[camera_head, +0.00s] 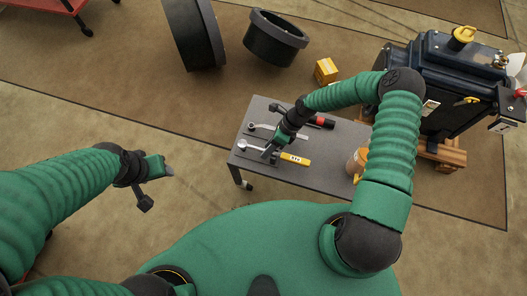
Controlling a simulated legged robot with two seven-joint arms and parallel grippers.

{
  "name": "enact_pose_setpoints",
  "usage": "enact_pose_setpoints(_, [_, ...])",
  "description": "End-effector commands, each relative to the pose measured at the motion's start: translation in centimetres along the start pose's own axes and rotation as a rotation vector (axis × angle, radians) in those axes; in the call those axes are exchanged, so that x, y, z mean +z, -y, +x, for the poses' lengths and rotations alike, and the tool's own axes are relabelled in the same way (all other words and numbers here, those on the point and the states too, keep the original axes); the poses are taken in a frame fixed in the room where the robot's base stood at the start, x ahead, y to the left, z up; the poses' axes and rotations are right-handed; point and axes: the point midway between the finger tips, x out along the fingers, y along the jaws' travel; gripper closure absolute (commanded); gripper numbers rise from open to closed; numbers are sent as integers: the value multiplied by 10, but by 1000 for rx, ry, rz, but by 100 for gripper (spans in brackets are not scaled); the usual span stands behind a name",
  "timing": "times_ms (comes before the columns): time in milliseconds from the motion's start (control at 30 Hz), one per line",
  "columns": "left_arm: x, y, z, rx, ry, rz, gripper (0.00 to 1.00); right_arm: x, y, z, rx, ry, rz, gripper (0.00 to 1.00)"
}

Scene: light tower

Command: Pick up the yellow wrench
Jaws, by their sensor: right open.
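The yellow wrench (296,159) lies on the grey table (330,179), near its front edge. My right gripper (269,150) is open and points down over the silver part, left of the yellow handle. I cannot tell whether it touches the wrench. My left gripper (158,187) is off to the left, away from the table, with nothing visible in it; its jaw state is unclear.
A silver tool (261,127) and a red-and-black tool (321,122) lie behind the wrench. An orange-brown container (356,161) stands at the table's right. A yellow box (326,71), black rings (275,38) and a dark blue machine (446,70) are beyond.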

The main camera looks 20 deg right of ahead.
Motion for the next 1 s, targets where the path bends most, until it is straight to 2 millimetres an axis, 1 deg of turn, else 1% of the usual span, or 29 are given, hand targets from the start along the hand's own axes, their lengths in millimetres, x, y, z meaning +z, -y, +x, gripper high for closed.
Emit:
enact_pose_setpoints(33, [1,0,5,0,0,0,45,0,0,10,2,0,-2,59])
enact_pose_setpoints(100, [1,0,6,0,0,0,45,1,0,16,-1,-1,-3,59])
enact_pose_setpoints(300, [1,0,5,0,0,-1,45,1,0,16,-2,0,-2,59])
enact_pose_setpoints(333, [1,0,5,0,0,-1,45,1,0,16,-2,0,-2,61])
enact_pose_setpoints(633, [1,0,5,0,0,0,45,1,0,16,-1,0,-2,100])
enact_pose_setpoints(1000, [1,0,5,0,0,-1,45,0,0,16,-1,-1,-2,100])
